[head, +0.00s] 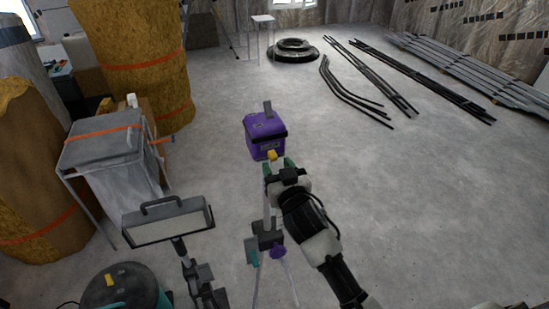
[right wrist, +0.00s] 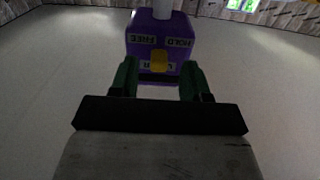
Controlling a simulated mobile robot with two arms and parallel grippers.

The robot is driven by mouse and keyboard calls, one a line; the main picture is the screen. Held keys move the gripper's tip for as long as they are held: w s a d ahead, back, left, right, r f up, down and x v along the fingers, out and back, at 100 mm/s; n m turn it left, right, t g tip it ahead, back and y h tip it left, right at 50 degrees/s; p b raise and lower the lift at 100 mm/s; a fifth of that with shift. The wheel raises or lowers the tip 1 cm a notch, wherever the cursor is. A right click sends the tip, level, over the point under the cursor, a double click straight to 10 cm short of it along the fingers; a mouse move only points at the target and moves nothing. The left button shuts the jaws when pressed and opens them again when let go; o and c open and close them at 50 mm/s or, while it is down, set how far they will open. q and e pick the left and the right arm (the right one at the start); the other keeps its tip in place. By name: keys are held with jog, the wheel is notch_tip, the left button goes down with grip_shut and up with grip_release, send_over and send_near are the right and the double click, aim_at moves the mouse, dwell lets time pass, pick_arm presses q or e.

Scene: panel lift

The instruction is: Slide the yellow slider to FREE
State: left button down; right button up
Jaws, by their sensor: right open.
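The purple box (head: 265,138) stands ahead of my right gripper, with a grey post on top. The yellow slider (head: 272,155) is a small block on the box's near face. In the right wrist view, the slider (right wrist: 159,61) sits near the middle of the purple face (right wrist: 135,32), below two pale labels that seem to read FREE on the left and HOLD on the right. A third label behind it is partly hidden. My right gripper (head: 278,164) is open, its green fingers either side of the slider's line; contact cannot be told. My left gripper is not in view.
A work lamp (head: 168,224) and a grey covered bin (head: 108,165) stand at the left, near large wrapped rolls (head: 135,60). Pipes (head: 370,75) lie at the back right. Floor right of the box is clear.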

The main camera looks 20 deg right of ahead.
jog(key=w, duration=0.2)
jog(key=shift+w, duration=0.35)
jog(key=shift+c, duration=0.5)
grip_shut()
